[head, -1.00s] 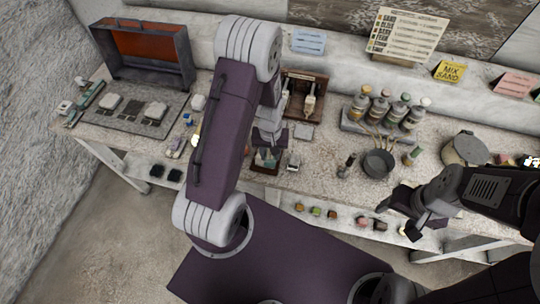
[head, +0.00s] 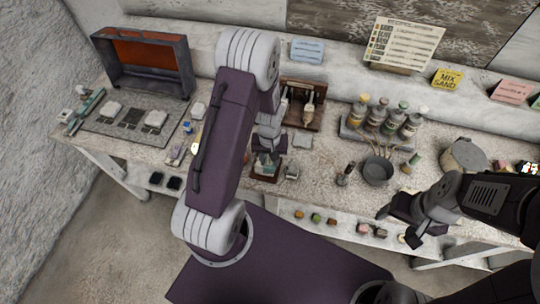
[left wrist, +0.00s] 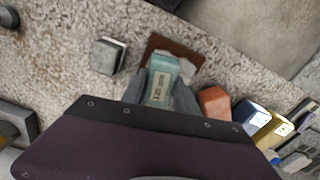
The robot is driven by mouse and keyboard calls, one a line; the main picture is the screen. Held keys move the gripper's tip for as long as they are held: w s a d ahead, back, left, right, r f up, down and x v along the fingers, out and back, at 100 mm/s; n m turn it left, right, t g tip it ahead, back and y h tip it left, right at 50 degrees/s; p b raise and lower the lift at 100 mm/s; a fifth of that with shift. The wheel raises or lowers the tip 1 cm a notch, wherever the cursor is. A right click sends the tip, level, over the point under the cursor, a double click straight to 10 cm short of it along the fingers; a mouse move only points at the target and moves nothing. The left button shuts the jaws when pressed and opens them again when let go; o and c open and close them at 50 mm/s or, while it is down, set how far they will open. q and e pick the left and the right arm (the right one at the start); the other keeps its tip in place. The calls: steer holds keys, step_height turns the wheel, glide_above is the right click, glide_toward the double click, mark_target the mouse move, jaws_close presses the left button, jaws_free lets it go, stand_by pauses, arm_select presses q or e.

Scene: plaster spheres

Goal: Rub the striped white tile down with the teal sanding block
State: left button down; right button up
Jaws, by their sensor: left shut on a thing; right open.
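My left gripper (left wrist: 160,92) is shut on the teal sanding block (left wrist: 162,80), its fingers on either side of it. In the left wrist view the block is over a whitish tile (left wrist: 186,68) in a brown holder (left wrist: 158,43). The block and gripper hide part of the tile; I cannot make out its stripes, nor tell whether block and tile touch. In the head view the teal block (head: 265,160) shows just above the brown holder (head: 266,178) on the worktable (head: 325,185). My right gripper (head: 397,226) is open and empty by the table's front edge.
A grey block (left wrist: 107,56) lies beside the holder, with a reddish block (left wrist: 214,103) on its other side. A dark pan (head: 378,171), a bottle rack (head: 350,135) and a pot (head: 465,156) stand to the right. A grey mat (head: 105,126) lies at left.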

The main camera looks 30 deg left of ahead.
arm_select(q)
steer(key=shift+s+d+f, duration=0.1)
steer(key=shift+s+d, duration=0.15)
steer(key=shift+s, duration=0.3)
steer(key=shift+s+d, duration=0.25)
steer(key=shift+s, duration=0.25)
steer(key=shift+w+a, duration=0.2)
steer(key=shift+w, duration=0.25)
steer(key=shift+w+a, duration=0.3)
steer(key=shift+w, duration=0.3)
steer(key=shift+w+a+r+p, duration=0.2)
steer(key=shift+w+a+p, duration=0.1)
steer(key=shift+w, duration=0.4)
steer(key=shift+w+a, duration=0.15)
steer(key=shift+w, duration=0.15)
steer(key=shift+s+d+r+p, duration=0.25)
steer(key=shift+s+r+p, duration=0.15)
steer(key=shift+s, duration=0.1)
steer(key=shift+s+d+r+p, duration=0.2)
steer(key=shift+s+r+p, duration=0.15)
steer(key=shift+s, duration=0.15)
